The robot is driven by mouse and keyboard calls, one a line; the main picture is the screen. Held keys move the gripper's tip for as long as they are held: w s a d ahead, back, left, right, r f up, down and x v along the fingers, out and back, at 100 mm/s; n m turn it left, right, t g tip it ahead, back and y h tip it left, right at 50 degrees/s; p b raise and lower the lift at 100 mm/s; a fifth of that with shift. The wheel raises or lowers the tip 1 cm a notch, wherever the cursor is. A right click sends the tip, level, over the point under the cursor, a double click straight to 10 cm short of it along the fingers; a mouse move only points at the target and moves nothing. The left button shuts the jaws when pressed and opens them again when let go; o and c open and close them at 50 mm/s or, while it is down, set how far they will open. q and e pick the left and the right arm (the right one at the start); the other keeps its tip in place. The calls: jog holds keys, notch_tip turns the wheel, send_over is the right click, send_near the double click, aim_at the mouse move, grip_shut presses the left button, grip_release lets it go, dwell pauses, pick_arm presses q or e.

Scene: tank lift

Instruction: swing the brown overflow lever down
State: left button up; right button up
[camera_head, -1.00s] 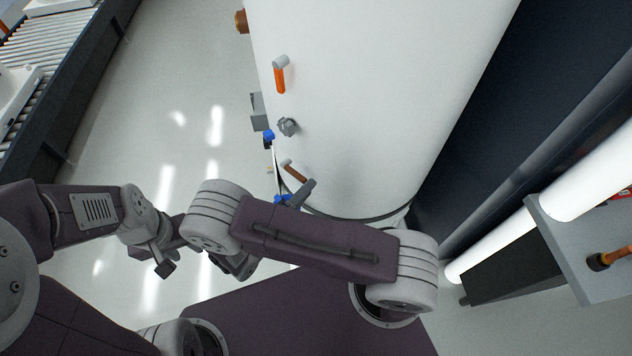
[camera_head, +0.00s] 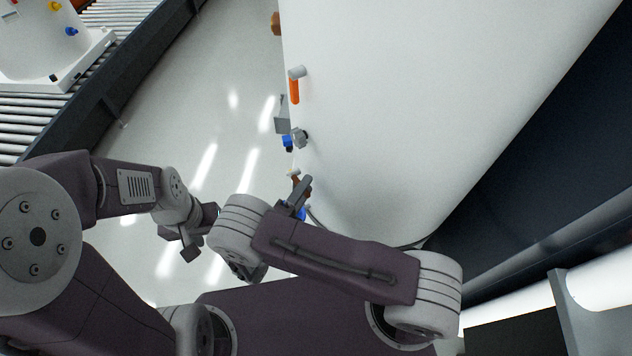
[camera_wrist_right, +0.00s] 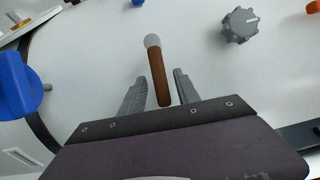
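The brown overflow lever (camera_wrist_right: 159,75) hangs from a round grey pivot on the white tank (camera_wrist_right: 90,50) in the right wrist view. My right gripper (camera_wrist_right: 160,90) is open, with one finger on each side of the lever and a visible gap to both. The lever's free end lies near the gripper's palm. In the head view my right gripper (camera_head: 302,196) is at the tank's left side and mostly covers the lever (camera_head: 296,183). My left gripper (camera_head: 180,244) hangs over the floor, apart from the tank, with its fingers spread and empty.
An orange lever (camera_head: 295,90) and a grey knob (camera_head: 299,137) stick out of the tank near the brown lever. A blue handle (camera_wrist_right: 18,85) is left of the right gripper in the wrist view. A roller conveyor (camera_head: 35,115) runs at upper left; floor between is clear.

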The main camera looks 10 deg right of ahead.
jog(key=shift+s+a+r, duration=0.15)
jog(key=shift+s+a, duration=0.05)
grip_shut()
jog(key=shift+w, duration=0.1)
dwell(1.2)
